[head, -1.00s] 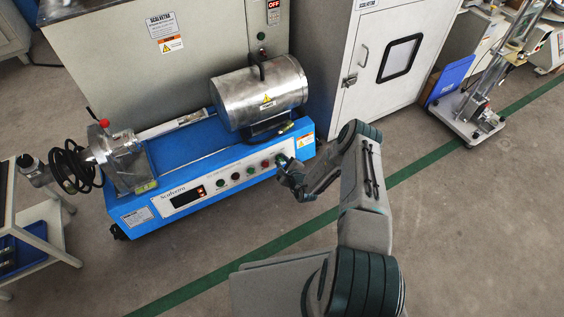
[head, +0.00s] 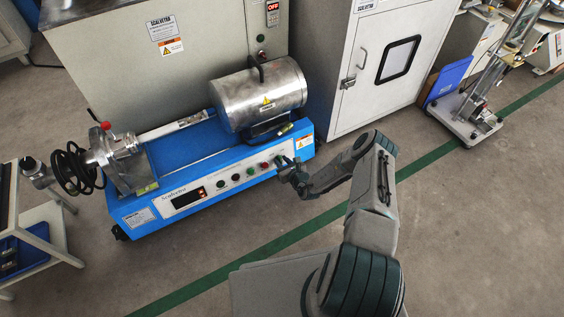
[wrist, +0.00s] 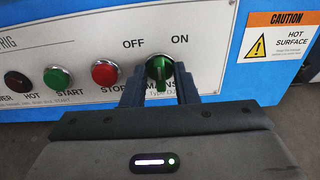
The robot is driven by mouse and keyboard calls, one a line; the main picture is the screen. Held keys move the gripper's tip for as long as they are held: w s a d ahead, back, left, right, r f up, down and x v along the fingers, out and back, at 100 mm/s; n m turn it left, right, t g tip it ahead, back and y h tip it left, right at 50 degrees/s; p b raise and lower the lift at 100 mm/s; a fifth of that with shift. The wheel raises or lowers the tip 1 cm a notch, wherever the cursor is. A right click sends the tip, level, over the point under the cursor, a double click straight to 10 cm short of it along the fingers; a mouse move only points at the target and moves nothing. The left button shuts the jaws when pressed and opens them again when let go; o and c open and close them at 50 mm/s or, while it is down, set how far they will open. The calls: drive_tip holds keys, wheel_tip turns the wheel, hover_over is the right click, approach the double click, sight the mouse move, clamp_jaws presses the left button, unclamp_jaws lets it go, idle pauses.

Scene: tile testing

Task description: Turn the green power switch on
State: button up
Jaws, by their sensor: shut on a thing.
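The green power switch (wrist: 158,66) is a round rotary knob with a raised grip bar, on the white panel below the printed OFF and ON labels. Its bar looks nearly upright between my fingers. My gripper (wrist: 158,76) is shut on the switch, with one dark finger on each side of the bar. In the head view my gripper (head: 283,166) is at the right end of the blue machine's front panel (head: 208,187). The switch is mostly hidden there.
A red button (wrist: 105,73), a green button (wrist: 57,79) and a dark red lamp (wrist: 17,82) sit left of the switch. A metal cylinder (head: 262,92) lies on the blue machine. A white cabinet (head: 350,100) stands behind. Floor in front is clear.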

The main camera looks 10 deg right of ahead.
drive_tip(key=m, duration=0.4)
drive_tip(key=shift+d+f+y, duration=0.1)
drive_tip(key=shift+d+y, duration=0.05)
drive_tip(key=shift+y, duration=0.15)
drive_tip(key=shift+m+y+b, duration=0.3)
drive_tip(key=shift+m+b, duration=0.1)
drive_tip(key=shift+m, duration=1.6)
drive_tip(key=shift+d, duration=0.1)
clamp_jaws()
drive_tip(key=o, duration=0.6)
unclamp_jaws()
drive_tip(key=p+v, duration=0.5)
drive_tip(key=v, duration=0.8)
drive_tip(key=shift+s+d+p, duration=0.1)
drive_tip(key=shift+s+p, duration=0.2)
drive_tip(key=shift+s, duration=0.1)
